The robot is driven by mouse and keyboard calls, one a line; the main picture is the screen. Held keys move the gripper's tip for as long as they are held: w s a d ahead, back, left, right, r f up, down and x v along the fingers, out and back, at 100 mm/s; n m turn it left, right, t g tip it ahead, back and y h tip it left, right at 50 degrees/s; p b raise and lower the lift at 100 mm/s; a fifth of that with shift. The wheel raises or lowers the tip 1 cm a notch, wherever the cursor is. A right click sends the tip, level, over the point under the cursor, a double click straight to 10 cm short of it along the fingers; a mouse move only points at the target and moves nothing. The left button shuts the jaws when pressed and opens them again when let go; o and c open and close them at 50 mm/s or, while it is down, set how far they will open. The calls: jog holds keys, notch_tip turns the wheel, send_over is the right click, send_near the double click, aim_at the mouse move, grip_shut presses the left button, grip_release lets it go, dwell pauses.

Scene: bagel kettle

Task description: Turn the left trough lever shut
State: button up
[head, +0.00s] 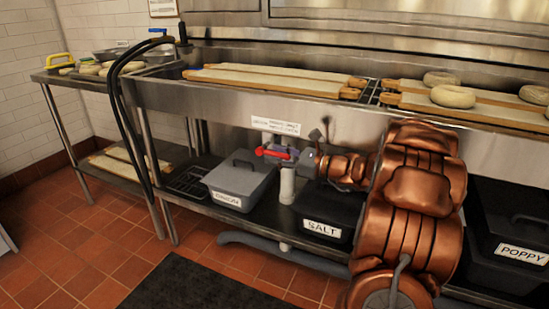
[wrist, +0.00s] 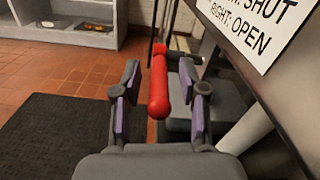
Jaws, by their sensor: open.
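The red trough lever (head: 275,152) sits on a pipe under the front of the steel trough (head: 215,101), below a small white sign. In the wrist view the red lever (wrist: 158,85) points toward the camera and lies between my gripper's two fingers. My gripper (head: 284,152) is at the lever in the head view. Its fingers (wrist: 160,98) are open, with a gap on each side of the lever. The sign (wrist: 262,25) in the wrist view reads in part "SHUT" and "RIGHT: OPEN". The lever's pivot is partly hidden behind my gripper in the head view.
A grey lidded bin (head: 240,182) stands left of the white drain pipe (head: 287,187), and a black SALT bin (head: 328,213) stands right of it on the lower shelf. A black hose (head: 113,110) hangs at the trough's left end. Bagel boards (head: 270,82) lie above.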

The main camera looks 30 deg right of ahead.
jog(key=shift+w+a, duration=0.2)
jog(key=shift+w, duration=0.15)
jog(key=shift+c, duration=0.2)
grip_shut()
